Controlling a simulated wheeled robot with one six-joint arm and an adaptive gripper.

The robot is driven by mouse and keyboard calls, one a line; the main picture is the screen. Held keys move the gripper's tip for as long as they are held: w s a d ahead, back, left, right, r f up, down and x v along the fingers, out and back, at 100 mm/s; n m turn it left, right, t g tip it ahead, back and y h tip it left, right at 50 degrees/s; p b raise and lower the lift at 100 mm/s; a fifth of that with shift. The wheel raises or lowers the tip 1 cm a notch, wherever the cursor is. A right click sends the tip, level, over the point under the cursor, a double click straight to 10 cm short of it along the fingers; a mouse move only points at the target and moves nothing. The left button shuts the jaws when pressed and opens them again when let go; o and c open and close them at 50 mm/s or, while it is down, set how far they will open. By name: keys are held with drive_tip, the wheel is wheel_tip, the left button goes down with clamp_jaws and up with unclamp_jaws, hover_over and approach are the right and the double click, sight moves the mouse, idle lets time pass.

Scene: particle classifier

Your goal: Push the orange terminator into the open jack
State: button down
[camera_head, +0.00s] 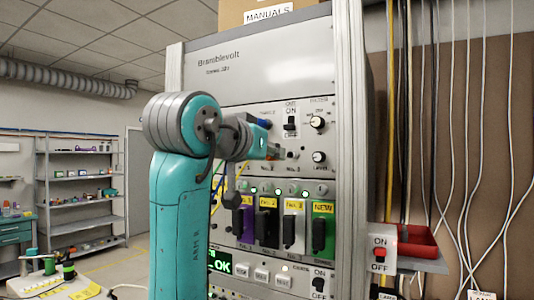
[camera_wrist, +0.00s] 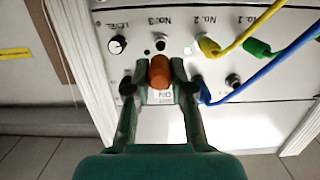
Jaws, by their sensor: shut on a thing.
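In the wrist view my gripper (camera_wrist: 161,90) has its two fingers closed on the sides of the orange terminator (camera_wrist: 160,70). The terminator's rounded end shows between the fingertips, close in front of the panel. A small round jack (camera_wrist: 160,43) with nothing plugged in shows just beyond it, by the "No. 3" label. I cannot tell whether the terminator touches the panel. In the head view my gripper (camera_head: 273,152) is at the upper panel of the cabinet, and the terminator cannot be made out there.
Yellow (camera_wrist: 208,46), green (camera_wrist: 257,47) and blue (camera_wrist: 205,92) cable plugs sit right of the terminator in the wrist view. A level knob (camera_wrist: 117,44) is to the left.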

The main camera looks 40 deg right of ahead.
drive_tip(key=shift+r+x, duration=0.15)
drive_tip(key=shift+x, duration=0.85)
drive_tip(key=shift+r+x, duration=0.15)
drive_tip(key=shift+x, duration=0.85)
drive_tip(key=shift+r+x, duration=0.1)
drive_tip(key=shift+x, duration=0.65)
drive_tip(key=shift+r+x, duration=0.15)
drive_tip(key=shift+x, duration=0.65)
drive_tip(key=c, duration=0.9)
unclamp_jaws()
drive_tip(key=v, duration=1.2)
